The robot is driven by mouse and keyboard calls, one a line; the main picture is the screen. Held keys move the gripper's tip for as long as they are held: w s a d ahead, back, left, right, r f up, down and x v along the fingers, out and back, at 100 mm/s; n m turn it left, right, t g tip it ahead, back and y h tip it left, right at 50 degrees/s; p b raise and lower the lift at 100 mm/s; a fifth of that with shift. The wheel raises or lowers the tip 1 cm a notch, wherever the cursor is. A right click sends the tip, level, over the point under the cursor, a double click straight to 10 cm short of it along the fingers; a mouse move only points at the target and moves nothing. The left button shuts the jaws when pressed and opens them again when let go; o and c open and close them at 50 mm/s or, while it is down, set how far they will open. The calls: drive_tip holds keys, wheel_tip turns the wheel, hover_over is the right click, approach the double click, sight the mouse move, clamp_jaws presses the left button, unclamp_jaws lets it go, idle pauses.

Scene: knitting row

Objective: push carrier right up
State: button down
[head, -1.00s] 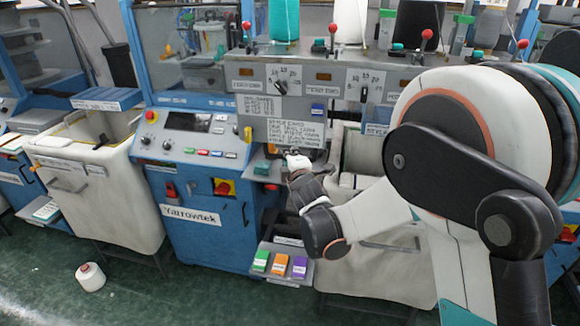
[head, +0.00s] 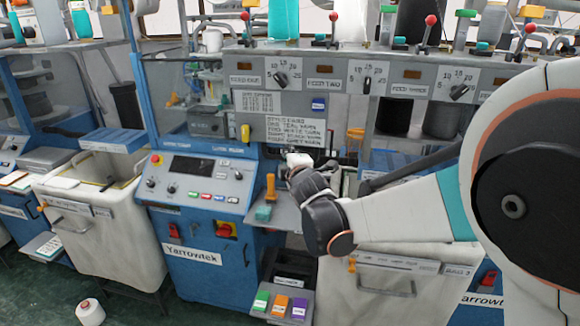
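My gripper (head: 299,160) reaches into the opening under the grey front panel (head: 290,130) of the blue knitting machine. The wrist and dark arm links cover much of it, so I cannot tell whether its fingers are open or shut. No carrier can be clearly told apart at the gripper; the dark opening around it is small and partly hidden. An orange-topped part (head: 355,140) shows right of the gripper, apart from it; I cannot tell whether it is a carrier.
A control panel (head: 192,180) is left of the gripper. A grey shelf below holds an orange-handled tool (head: 270,187) and a teal block (head: 263,213). Dials and red-knobbed levers line the upper panel. A white bin (head: 385,285) stands below my arm. A white cone (head: 89,312) lies on the floor.

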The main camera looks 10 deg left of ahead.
drive_tip(key=shift+r+p, duration=0.55)
drive_tip(key=shift+r, duration=1)
drive_tip(key=shift+a, duration=0.1)
drive_tip(key=c, duration=1.6)
unclamp_jaws()
drive_tip(key=shift+r, duration=0.1)
drive_tip(key=shift+s+d, duration=0.2)
drive_tip(key=shift+s, duration=0.1)
drive_tip(key=v, duration=0.7)
